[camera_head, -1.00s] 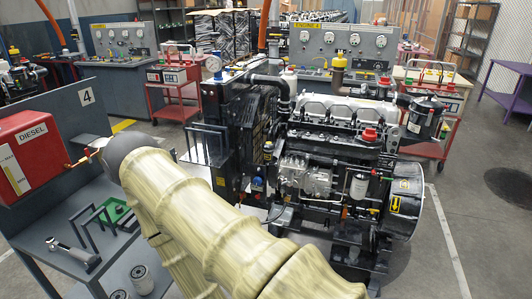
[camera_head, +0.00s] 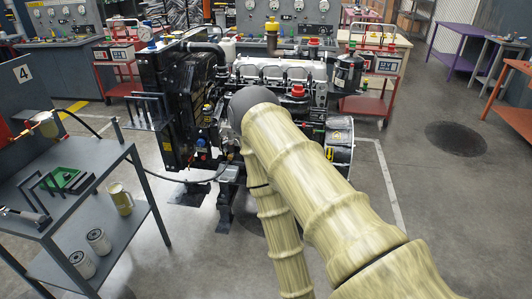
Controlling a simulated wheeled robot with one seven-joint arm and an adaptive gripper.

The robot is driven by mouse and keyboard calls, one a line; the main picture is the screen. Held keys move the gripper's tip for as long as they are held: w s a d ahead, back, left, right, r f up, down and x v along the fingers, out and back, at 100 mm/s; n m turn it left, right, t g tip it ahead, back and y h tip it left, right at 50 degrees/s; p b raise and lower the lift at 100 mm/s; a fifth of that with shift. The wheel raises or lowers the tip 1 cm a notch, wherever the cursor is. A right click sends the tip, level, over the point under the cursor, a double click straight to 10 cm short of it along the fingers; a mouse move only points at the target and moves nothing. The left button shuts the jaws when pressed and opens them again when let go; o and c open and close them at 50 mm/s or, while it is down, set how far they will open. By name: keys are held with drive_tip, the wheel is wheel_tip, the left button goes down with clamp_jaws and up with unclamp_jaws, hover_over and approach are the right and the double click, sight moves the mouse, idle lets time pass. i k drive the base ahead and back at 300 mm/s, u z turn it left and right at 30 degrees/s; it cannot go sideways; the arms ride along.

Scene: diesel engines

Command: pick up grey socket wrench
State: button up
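A grey wrench-like tool (camera_head: 25,214), which looks like the socket wrench, lies on the top of the grey metal cart (camera_head: 85,205) at the left. Its left end is cut off by the picture edge. My pale, ribbed arm reaches in from the lower right and bends at a dark joint in front of the engine. Its second part runs down out of the bottom of the picture. My gripper is not in view, so its state does not show.
Black brackets and a green part (camera_head: 62,180) share the cart top. The diesel engine (camera_head: 275,70) stands behind my arm. Floor is clear between cart and arm, and at the right.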

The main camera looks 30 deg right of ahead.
sight(6, 213)
drive_tip(key=z, duration=0.75)
drive_tip(key=i, duration=2.55)
drive_tip(key=u, duration=4.1)
drive_tip(key=k, duration=0.5)
